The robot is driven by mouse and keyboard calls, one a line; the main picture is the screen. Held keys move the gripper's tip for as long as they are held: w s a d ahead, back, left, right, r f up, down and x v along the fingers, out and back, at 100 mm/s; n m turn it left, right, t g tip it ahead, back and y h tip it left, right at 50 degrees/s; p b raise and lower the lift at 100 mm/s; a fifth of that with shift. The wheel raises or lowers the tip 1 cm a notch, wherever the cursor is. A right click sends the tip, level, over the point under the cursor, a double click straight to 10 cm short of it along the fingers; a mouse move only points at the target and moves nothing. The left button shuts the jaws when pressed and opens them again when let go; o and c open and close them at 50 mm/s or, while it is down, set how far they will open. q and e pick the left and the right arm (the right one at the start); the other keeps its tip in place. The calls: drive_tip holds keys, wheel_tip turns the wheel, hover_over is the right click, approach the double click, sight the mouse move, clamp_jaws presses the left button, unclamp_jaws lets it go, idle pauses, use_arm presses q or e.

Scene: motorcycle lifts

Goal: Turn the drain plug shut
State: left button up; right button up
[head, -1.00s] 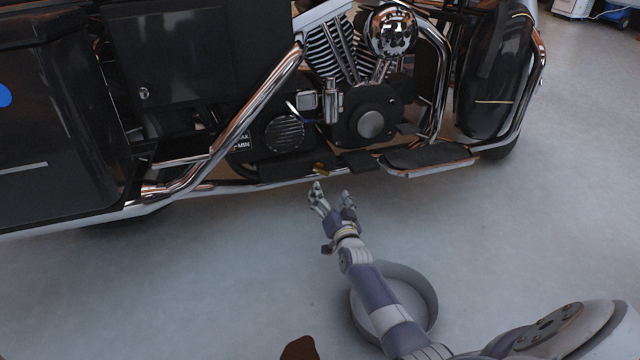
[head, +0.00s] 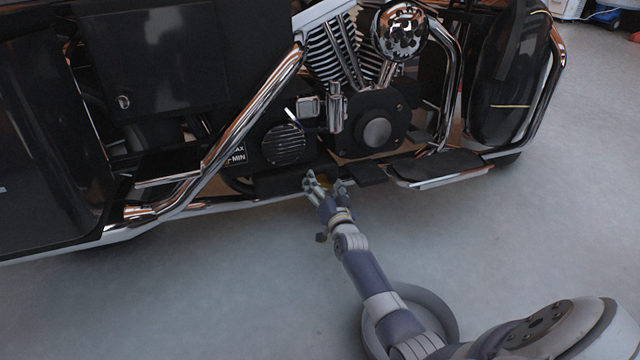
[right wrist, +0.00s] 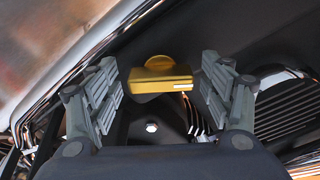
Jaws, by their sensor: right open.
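The drain plug (right wrist: 160,76) is a brass piece with a flat bar-shaped handle, low on the motorcycle's dark engine. In the right wrist view it shows between the two fingers of my right gripper (right wrist: 160,92), with a gap on each side. In the head view my right gripper (head: 325,182) is open at the lower edge of the engine, below the round finned cover, and its fingers mostly hide the plug. Whether the fingers reach around the plug in depth is hard to tell. My left gripper is not in view.
The motorcycle's chrome exhaust pipe (head: 250,105) slants down to the left of the engine. A black footboard (head: 438,165) sticks out to the right of my gripper. A bolt (right wrist: 151,127) shows below the plug in the wrist view. The grey floor (head: 200,300) in front is clear.

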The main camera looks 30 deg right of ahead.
drive_tip(key=c, duration=1.1)
drive_tip(key=shift+o, duration=0.2)
drive_tip(key=shift+r+m, duration=0.1)
drive_tip(key=shift+m, duration=0.2)
drive_tip(key=shift+r+m+p, duration=0.1)
drive_tip(key=shift+m+p, duration=0.75)
drive_tip(key=shift+m, duration=0.15)
drive_tip(key=m+p, duration=0.1)
drive_tip(key=m, duration=0.1)
drive_tip(key=shift+m+g+h, duration=0.3)
drive_tip(key=shift+m, duration=0.1)
drive_tip(key=m+p, duration=0.1)
drive_tip(key=m, duration=0.2)
drive_tip(key=shift+m, duration=0.3)
drive_tip(key=shift+m+g+p, duration=0.45)
drive_tip(key=shift+m+g, duration=0.05)
drive_tip(key=shift+m, duration=1.2)
